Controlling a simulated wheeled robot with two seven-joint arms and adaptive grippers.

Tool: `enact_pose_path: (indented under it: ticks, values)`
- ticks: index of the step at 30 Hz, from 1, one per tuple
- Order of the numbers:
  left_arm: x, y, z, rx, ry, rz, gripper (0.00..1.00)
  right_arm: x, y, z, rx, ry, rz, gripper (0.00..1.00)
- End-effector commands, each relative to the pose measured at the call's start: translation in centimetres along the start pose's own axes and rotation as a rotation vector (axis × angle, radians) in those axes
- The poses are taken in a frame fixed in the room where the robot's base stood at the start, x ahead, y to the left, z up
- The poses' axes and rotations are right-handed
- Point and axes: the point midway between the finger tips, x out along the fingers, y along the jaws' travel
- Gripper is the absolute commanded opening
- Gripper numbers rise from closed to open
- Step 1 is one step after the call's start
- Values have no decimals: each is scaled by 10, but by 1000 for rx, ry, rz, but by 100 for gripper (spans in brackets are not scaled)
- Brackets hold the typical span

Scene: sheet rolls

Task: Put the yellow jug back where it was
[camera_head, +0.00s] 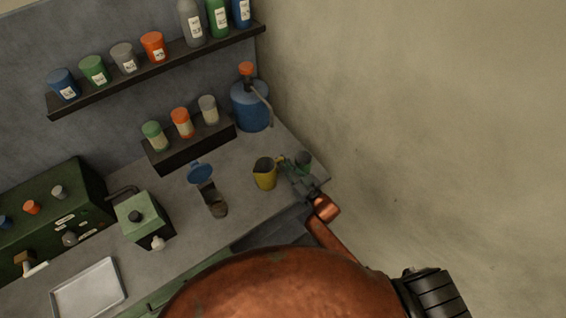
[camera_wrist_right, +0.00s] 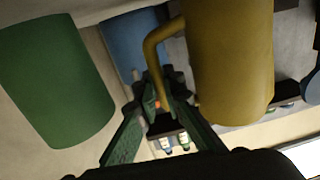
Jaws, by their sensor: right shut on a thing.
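The yellow jug (camera_head: 265,177) is upright over the right part of the grey counter (camera_head: 245,207). I cannot tell whether its base touches the counter. In the right wrist view the jug (camera_wrist_right: 232,60) fills the upper right, with its handle running down between my fingers. My right gripper (camera_head: 284,163) is shut on that handle, on the jug's right side; its fingers also show in the wrist view (camera_wrist_right: 160,95). My left gripper is not in view.
A green container (camera_head: 303,158) stands close to my right gripper; a blue bottle (camera_head: 250,106) with an orange top stands behind. A blue-lidded dark device (camera_head: 207,190) is left of the jug. A wall (camera_head: 430,110) bounds the right side.

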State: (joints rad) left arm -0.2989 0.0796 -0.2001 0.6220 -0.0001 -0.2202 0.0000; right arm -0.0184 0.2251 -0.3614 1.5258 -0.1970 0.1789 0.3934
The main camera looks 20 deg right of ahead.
Motion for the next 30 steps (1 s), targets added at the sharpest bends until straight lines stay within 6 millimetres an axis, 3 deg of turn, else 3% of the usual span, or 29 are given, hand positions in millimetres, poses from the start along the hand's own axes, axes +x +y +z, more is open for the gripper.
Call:
enact_pose_path:
  ticks: [4, 5, 12, 22, 30]
  values:
    - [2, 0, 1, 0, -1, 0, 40, 0, 0, 3, 1, 2, -1, 0]
    - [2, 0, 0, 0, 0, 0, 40, 0, 0, 3, 0, -1, 0, 11]
    - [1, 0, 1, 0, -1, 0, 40, 0, 0, 3, 0, 0, 0, 26]
    - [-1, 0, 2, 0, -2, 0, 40, -1, 0, -2, 0, 0, 0, 26]
    - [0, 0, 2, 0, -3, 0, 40, -47, 0, 2, 0, -3, 1, 26]
